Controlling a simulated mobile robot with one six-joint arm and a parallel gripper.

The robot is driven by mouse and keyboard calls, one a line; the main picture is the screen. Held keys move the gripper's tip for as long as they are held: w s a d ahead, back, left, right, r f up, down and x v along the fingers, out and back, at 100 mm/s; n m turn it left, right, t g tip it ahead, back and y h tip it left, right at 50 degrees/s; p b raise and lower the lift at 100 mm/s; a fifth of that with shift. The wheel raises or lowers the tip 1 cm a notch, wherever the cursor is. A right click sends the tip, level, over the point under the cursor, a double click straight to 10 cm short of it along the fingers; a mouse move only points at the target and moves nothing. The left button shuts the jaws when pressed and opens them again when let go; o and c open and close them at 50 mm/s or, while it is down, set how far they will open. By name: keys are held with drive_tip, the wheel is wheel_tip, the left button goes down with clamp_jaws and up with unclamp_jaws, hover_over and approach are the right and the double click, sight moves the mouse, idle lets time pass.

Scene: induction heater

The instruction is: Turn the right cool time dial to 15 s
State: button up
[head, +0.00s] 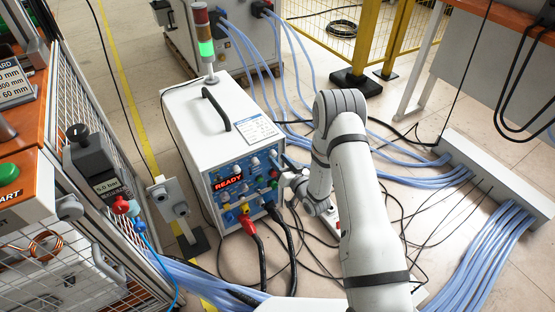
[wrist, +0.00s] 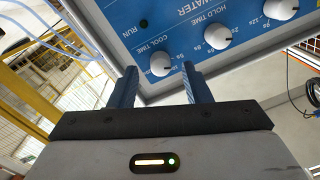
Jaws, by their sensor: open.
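The cool time dial (wrist: 160,65) is a round white knob on the blue control panel (wrist: 110,20) in the wrist view, beside the words COOL TIME. My gripper (wrist: 159,70) is open, with one blue finger on each side of this dial in the picture. I cannot tell whether the fingers touch it or are still in front of it. The dial's pointer is too small to read. In the head view my gripper (head: 283,180) is at the right side of the heater's front panel, and I cannot single out the dial there.
The hold time dial (wrist: 218,38) sits next to the cool time dial. The white heater cabinet (head: 190,130) shows a red READY display (head: 228,183). Blue hoses (head: 420,170) lie on the floor at right.

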drive_tip(key=shift+x, duration=1.15)
drive_tip(key=shift+d, duration=0.15)
clamp_jaws()
